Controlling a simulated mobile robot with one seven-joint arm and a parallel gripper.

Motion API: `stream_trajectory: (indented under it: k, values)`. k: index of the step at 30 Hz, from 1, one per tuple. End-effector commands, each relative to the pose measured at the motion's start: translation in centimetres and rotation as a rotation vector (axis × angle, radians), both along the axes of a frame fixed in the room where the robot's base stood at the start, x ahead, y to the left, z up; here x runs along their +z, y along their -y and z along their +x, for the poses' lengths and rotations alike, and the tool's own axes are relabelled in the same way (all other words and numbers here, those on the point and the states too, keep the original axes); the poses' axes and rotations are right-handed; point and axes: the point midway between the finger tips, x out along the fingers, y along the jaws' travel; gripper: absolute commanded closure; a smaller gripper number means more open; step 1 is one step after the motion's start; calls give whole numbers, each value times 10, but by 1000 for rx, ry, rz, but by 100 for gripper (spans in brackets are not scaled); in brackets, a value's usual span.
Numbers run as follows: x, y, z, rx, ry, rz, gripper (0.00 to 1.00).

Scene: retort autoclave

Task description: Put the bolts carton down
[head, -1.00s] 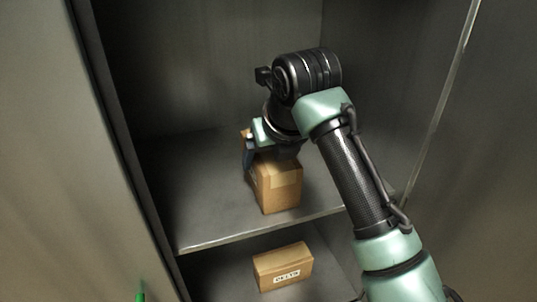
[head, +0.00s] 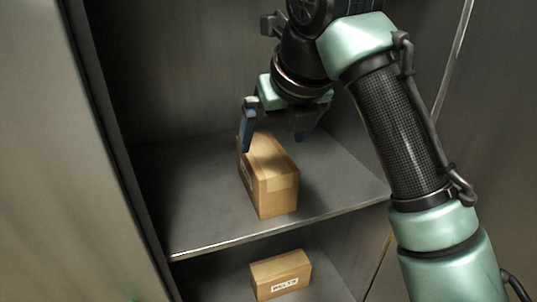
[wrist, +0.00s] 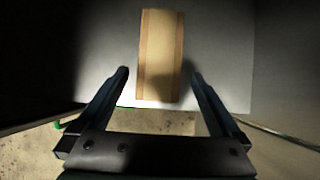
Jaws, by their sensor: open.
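The bolts carton (head: 275,185), a brown cardboard box, stands upright on the upper shelf (head: 200,215) of the cabinet. A label shows in part on its left side, too oblique to read. My gripper (head: 275,143) is open above the carton, with one blue finger on each side and clear of it. In the wrist view the carton's taped top (wrist: 160,55) lies ahead between the open fingers of my gripper (wrist: 158,75), touching neither. Nothing is held.
A second, smaller carton (head: 281,273), with a label that seems to read BELTS, sits on the level below. The cabinet's left wall (head: 110,130) and right wall bound the shelf. Bare shelf lies left and right of the bolts carton.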

Motion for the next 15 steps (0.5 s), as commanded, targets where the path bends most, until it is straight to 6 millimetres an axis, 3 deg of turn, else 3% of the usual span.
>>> stream_trajectory:
  k: [6, 15]
  values:
    - [21, 5, -13, -1, 0, 0, 0]
    - [25, 0, -12, -21, 15, 27, 0]
